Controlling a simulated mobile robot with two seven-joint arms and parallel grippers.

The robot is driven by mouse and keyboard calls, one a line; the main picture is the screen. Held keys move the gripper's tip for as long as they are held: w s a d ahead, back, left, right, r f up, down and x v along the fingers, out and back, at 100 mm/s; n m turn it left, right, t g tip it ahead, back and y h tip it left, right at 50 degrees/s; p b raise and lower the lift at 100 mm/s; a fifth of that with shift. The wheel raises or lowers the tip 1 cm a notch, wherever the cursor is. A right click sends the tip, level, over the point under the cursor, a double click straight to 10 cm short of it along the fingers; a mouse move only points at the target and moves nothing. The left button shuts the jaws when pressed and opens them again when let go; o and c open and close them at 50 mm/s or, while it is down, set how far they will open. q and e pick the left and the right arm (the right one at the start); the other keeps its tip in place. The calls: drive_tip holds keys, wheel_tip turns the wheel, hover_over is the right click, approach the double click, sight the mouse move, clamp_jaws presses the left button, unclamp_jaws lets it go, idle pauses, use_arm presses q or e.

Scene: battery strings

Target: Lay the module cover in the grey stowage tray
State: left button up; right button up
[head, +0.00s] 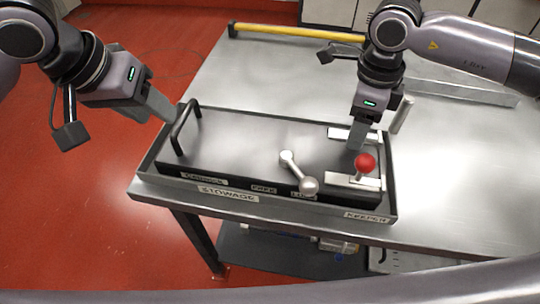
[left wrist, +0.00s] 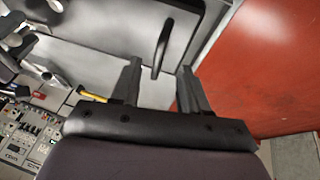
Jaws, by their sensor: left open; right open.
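The module cover (head: 235,145) is a flat dark grey lid that lies inside the rim of the grey stowage tray (head: 150,183), labelled STOWAGE on its front. A black bar handle (head: 183,128) stands at the cover's left end. My left gripper (head: 168,112) is open at the handle. In the left wrist view the handle (left wrist: 162,45) shows just beyond and between the open fingertips (left wrist: 160,72); I see no grip on it. My right gripper (head: 356,148) is open and points down at the right end, close behind a red ball knob (head: 365,162).
A silver lever (head: 293,168) with a ball end points toward the LOCK label. Pale metal blocks (head: 352,182) sit by the red knob. A yellow bar (head: 295,34) lies along the table's back edge. The metal table (head: 450,180) is clear at right; red floor (head: 60,220) lies left.

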drive_tip(key=shift+r, duration=0.1)
use_arm(q)
drive_tip(key=v, duration=0.4)
drive_tip(key=shift+s+r, duration=0.1)
drive_tip(key=shift+r, duration=0.05)
use_arm(e)
wheel_tip(320, 180, up, 12)
drive_tip(key=shift+f, duration=0.1)
idle(0.4)
